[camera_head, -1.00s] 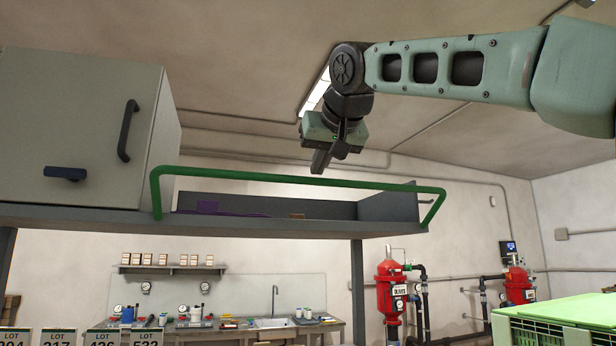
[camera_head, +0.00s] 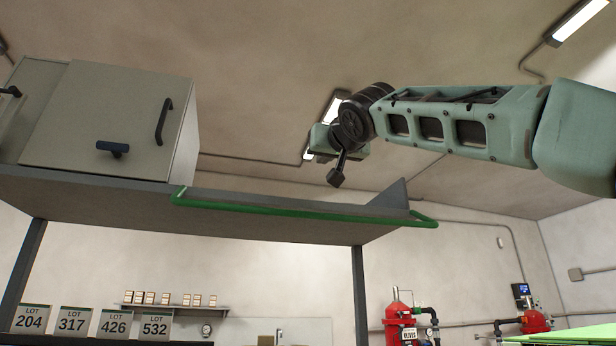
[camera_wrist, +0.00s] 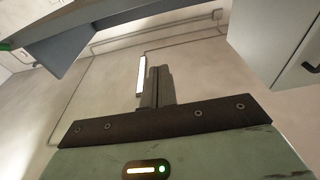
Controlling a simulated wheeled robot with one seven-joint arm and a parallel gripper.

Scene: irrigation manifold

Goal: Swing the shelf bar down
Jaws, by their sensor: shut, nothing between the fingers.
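The green shelf bar (camera_head: 300,211) is a long bent rod on the front of the raised grey shelf (camera_head: 270,228). It runs low along the shelf's front edge, its short ends reaching out from the shelf. A bit of green at the left edge of the wrist view (camera_wrist: 6,46) looks like part of it. My gripper (camera_head: 336,180) is above the shelf, apart from the bar, fingers pointing down. Its fingers also show in the wrist view (camera_wrist: 157,86), shut and empty. The shelf's inside is hidden from this low angle.
A grey cabinet (camera_head: 95,115) with dark handles stands on the shelf's left. A shelf post (camera_head: 359,290) rises below. Lot cards (camera_head: 113,323) stand at lower left, and a red tank (camera_head: 398,322) at lower right. Space right of the shelf is open.

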